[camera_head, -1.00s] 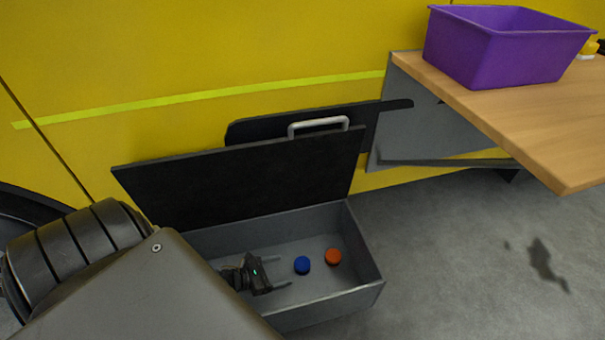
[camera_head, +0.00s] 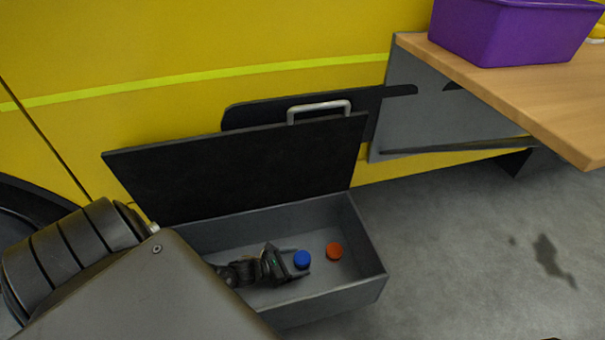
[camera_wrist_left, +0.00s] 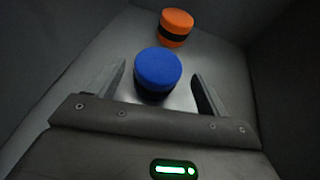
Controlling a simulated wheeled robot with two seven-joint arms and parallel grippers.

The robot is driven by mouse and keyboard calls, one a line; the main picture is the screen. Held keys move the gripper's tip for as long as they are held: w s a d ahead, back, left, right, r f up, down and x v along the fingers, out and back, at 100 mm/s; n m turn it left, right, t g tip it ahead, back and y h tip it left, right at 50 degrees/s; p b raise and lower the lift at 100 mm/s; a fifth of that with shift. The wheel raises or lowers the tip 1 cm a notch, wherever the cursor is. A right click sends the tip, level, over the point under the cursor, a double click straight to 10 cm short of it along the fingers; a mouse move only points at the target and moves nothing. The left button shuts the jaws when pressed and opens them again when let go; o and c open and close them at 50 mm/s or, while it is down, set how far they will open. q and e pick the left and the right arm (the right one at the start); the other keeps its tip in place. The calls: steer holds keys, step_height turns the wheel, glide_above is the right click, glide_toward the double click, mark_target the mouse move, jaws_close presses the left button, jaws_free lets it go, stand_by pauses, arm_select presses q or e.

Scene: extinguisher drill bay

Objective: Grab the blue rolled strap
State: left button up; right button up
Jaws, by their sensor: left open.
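The blue rolled strap (camera_head: 302,259) lies on the floor of an open grey box (camera_head: 365,289). In the left wrist view the strap (camera_wrist_left: 158,70) is a blue disc with a dark band below it. My left gripper (camera_head: 298,267) is inside the box, open, with the blue strap between its fingers. In the left wrist view the fingers of the left gripper (camera_wrist_left: 155,88) stand on both sides of the strap, with gaps showing. My right gripper is not in view.
An orange rolled strap (camera_head: 334,251) lies just right of the blue one, and beyond it in the wrist view. The box's black lid (camera_head: 240,165) stands open behind. A wooden table (camera_head: 500,85) with a purple bin (camera_head: 500,35) is at upper right.

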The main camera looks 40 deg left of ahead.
mark_target(308, 258)
arm_select(q)
steer(key=b+x, duration=0.2)
steer(key=x, duration=0.2)
steer(key=shift+w+a, duration=0.1)
steer(key=shift+a, duration=0.05)
steer(key=shift+w+d+b, duration=0.2)
steer(key=shift+w+b, duration=0.2)
steer(key=c, duration=1.2)
steer(key=shift+r, duration=0.1)
